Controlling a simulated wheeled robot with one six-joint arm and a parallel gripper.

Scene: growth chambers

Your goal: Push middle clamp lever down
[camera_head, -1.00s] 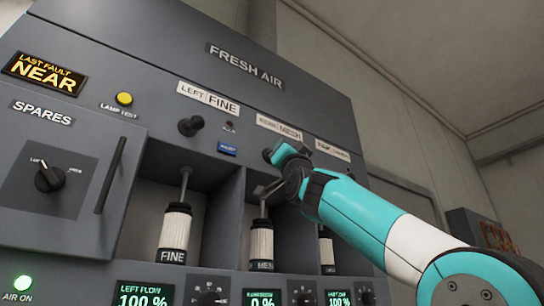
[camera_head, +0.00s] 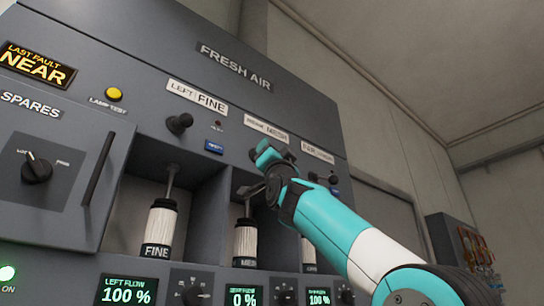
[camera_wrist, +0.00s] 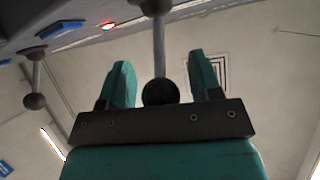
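My gripper (camera_head: 265,155) is raised in front of the panel, just below the middle label plate (camera_head: 266,128), and hides the middle clamp lever in the head view. In the wrist view my gripper (camera_wrist: 160,68) is open. The left clamp lever (camera_head: 180,123) sticks out under the FINE label. Another knob (camera_head: 333,179) shows at the right.
Below are bays with a FINE cartridge (camera_head: 160,228) and a middle cartridge (camera_head: 246,240); the right one is mostly hidden by my arm. The middle display (camera_head: 243,297) reads 0 %, the left display (camera_head: 127,291) 100 %. Another knobbed lever (camera_wrist: 35,101) is left in the wrist view.

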